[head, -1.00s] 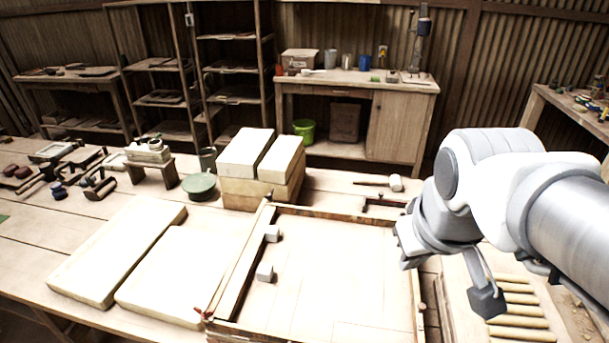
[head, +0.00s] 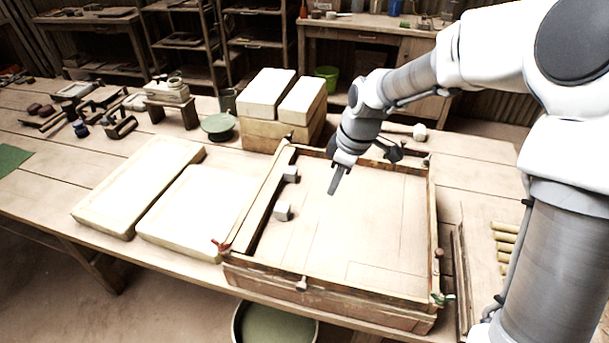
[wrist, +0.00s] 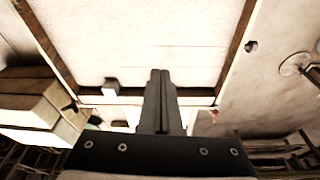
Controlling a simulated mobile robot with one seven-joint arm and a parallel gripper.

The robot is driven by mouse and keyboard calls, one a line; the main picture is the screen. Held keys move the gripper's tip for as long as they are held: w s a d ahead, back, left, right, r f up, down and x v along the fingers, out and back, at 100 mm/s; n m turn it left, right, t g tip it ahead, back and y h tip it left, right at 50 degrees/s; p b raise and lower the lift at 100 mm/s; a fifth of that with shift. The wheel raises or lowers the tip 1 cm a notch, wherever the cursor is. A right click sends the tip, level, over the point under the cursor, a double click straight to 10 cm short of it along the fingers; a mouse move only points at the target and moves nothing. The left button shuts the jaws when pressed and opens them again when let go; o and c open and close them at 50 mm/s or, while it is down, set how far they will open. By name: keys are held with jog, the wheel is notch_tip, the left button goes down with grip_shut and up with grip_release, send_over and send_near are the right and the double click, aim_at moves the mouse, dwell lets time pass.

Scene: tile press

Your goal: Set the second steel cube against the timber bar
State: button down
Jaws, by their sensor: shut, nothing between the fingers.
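Two small pale grey cubes lie inside a shallow wooden frame (head: 436,225) on the bench. The far cube (head: 290,173) and the near cube (head: 282,211) sit close to a long timber bar (head: 262,195) on the frame's left side. I cannot tell whether either touches it. My gripper (head: 336,185) is shut and empty, pointing down above the frame's bed, right of both cubes. In the wrist view the shut fingers (wrist: 160,75) show in the middle, and one cube (wrist: 110,87) shows left of them; which one is unclear.
Two pale slabs (head: 195,212) lie left of the frame. Stacked blocks (head: 282,130) stand behind it. A green clamp handle (head: 443,299) and a red one (head: 221,246) sit at its front corners. The bed's middle and right are clear.

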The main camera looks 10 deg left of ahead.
aim_at(286, 207)
jog(key=shift+n+g+y, duration=0.3)
jog(key=shift+n+y, duration=0.2)
jog(key=shift+n, duration=0.2)
jog(key=x, duration=0.4)
jog(key=w+b+x, duration=0.1)
jog(key=x, duration=0.3)
jog(key=a+x, duration=0.1)
jog(key=x, duration=0.4)
jog(key=shift+w+a+r, duration=0.1)
jog(key=shift+w, duration=0.1)
jog(key=a, duration=0.3)
jog(key=shift+w+f, duration=0.25)
jog(key=shift+w+a, duration=0.1)
jog(key=shift+a, duration=0.5)
jog(key=shift+w+a+b, duration=0.15)
jog(key=shift+a+b, duration=0.3)
jog(key=shift+a, duration=0.8)
jog(key=shift+d+r, duration=0.1)
